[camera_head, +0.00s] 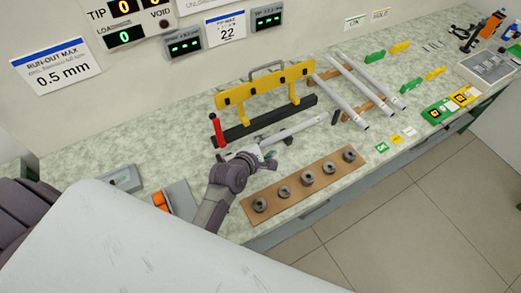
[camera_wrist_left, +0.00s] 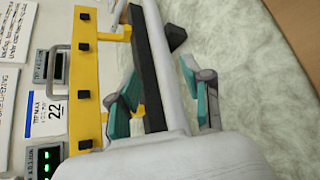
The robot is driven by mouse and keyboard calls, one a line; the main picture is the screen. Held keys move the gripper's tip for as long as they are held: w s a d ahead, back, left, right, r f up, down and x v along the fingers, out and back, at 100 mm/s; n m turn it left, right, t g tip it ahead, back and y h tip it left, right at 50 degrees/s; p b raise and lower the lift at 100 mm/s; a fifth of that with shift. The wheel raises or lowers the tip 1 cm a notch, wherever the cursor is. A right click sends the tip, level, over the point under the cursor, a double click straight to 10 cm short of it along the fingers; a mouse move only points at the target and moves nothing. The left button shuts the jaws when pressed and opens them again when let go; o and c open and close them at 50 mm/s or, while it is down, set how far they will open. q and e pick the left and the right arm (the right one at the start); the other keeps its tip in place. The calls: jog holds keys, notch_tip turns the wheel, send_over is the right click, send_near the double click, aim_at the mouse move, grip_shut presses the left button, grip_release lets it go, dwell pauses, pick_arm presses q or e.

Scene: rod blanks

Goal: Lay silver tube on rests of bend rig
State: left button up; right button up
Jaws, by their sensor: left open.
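The bend rig has a yellow bar (camera_head: 265,84) on a long black base (camera_head: 265,120), with a red-handled part (camera_head: 216,128) at its left end. A silver tube (camera_head: 297,130) lies lengthwise just in front of the base. My left gripper (camera_head: 262,153) is at the tube's left part. In the left wrist view the tube (camera_wrist_left: 160,65) runs between the two open teal-padded fingers (camera_wrist_left: 165,103), beside the black base (camera_wrist_left: 145,65). A small black block (camera_wrist_left: 173,36) shows beside the tube. I cannot tell whether the tube bears on the rests. My right gripper is not seen.
Several more tubes (camera_head: 345,95) lie on a wooden rack to the right of the rig. A brown board (camera_head: 298,192) with several round metal pieces stands in front, near the bench edge. Green and yellow markers (camera_head: 395,138) lie farther right. The wall with displays rises behind.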

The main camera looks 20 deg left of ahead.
pick_arm(q)
jog(key=v, duration=0.5)
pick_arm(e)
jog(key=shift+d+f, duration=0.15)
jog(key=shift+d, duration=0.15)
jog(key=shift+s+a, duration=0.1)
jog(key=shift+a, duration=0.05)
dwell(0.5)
